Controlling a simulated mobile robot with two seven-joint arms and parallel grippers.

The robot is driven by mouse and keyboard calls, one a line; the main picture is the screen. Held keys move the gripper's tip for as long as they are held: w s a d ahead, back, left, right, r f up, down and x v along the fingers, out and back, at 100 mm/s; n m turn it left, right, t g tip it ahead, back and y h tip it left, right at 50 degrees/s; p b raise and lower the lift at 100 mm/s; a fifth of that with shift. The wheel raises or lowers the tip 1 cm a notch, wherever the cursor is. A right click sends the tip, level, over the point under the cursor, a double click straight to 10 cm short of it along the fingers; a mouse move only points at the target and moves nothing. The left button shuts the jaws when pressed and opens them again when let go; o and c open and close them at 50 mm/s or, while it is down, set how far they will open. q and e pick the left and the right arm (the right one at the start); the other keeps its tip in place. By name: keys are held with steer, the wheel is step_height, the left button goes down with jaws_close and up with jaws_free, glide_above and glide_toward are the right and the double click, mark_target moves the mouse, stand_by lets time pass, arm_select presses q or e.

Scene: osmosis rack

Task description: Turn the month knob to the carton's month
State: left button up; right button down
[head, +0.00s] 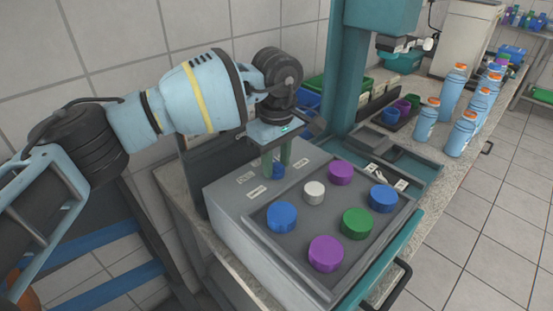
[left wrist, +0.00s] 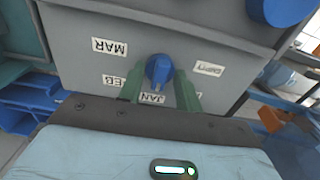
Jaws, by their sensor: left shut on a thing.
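The month knob (head: 278,172) is a small blue knob on the sloping top of a grey box (head: 234,222). It also shows in the left wrist view (left wrist: 158,69). Labels around it read MAR (left wrist: 109,47), JAN (left wrist: 152,98) and, partly hidden by a finger, what looks like FEB (left wrist: 114,82). A label at the right (left wrist: 209,68) is hard to read. My left gripper (head: 276,160) reaches down with its green fingers on both sides of the knob, shut on it. Which label the knob points to is unclear. I cannot make out the carton.
A dark tray (head: 318,282) beside the knob holds blue, purple, green and white round caps. Several blue bottles with orange caps (head: 426,120) stand on the bench at the right. A teal column (head: 348,60) rises behind the box, near small bins (head: 393,115).

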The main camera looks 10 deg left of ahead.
mark_target(277, 163)
arm_select(q)
steer(key=o, duration=1)
steer(key=shift+r, duration=0.15)
step_height(277, 163, up, 8)
steer(key=shift+f, duration=0.2)
steer(key=shift+f, duration=0.1)
